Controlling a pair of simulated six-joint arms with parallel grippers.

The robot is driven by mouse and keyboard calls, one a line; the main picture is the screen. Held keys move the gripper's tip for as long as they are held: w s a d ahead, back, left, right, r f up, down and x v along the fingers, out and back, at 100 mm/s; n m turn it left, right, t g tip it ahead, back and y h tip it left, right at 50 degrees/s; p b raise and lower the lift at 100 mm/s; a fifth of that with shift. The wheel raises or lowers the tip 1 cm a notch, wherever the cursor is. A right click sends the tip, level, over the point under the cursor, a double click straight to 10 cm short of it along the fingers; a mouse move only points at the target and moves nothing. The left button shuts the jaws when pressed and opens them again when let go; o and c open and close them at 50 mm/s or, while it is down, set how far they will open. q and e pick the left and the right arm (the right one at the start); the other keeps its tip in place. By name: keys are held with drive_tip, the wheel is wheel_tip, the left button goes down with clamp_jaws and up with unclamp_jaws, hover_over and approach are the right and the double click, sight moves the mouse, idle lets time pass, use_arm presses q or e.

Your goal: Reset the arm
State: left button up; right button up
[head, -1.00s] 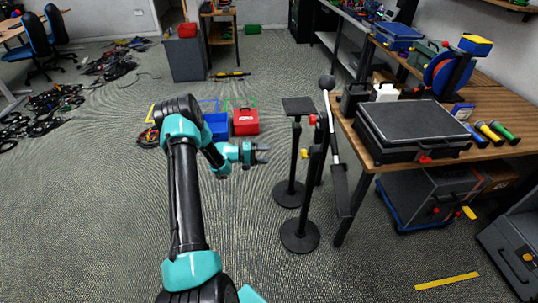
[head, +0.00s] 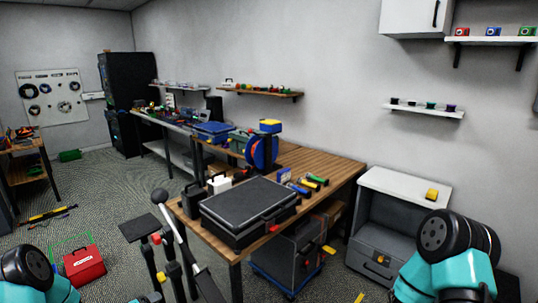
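My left arm (head: 40,280) shows at the bottom left of the head view, cut off by the lower edge. A small teal piece of it may show at the bottom edge beside the black stands, but no gripper fingers can be made out. My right arm (head: 448,262) shows at the bottom right as black and teal links; its gripper lies outside the picture. Neither arm is seen touching anything.
A wooden workbench (head: 335,172) bears a black case (head: 248,207) and a blue cable reel (head: 262,150). Black stands (head: 140,228) rise in front of it. A red toolbox (head: 84,265) sits on the floor. A grey cabinet (head: 397,215) stands near my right arm.

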use_arm(q)
drive_tip(key=s+d+f+m+g+y, duration=0.25)
drive_tip(key=s+d+f, duration=0.2)
drive_tip(key=d, duration=0.45)
drive_tip(key=s+d+m+g, duration=0.2)
drive_tip(key=s+d+g, duration=0.2)
drive_tip(key=s, duration=0.6)
drive_tip(key=s+d+m+g, duration=0.2)
drive_tip(key=s+d+g, duration=0.3)
drive_tip(key=s+d, duration=0.3)
drive_tip(key=s, duration=0.3)
drive_tip(key=shift+s+d+m+y, duration=0.2)
drive_tip(key=shift+s+m+y, duration=0.1)
drive_tip(key=shift+m+y, duration=0.05)
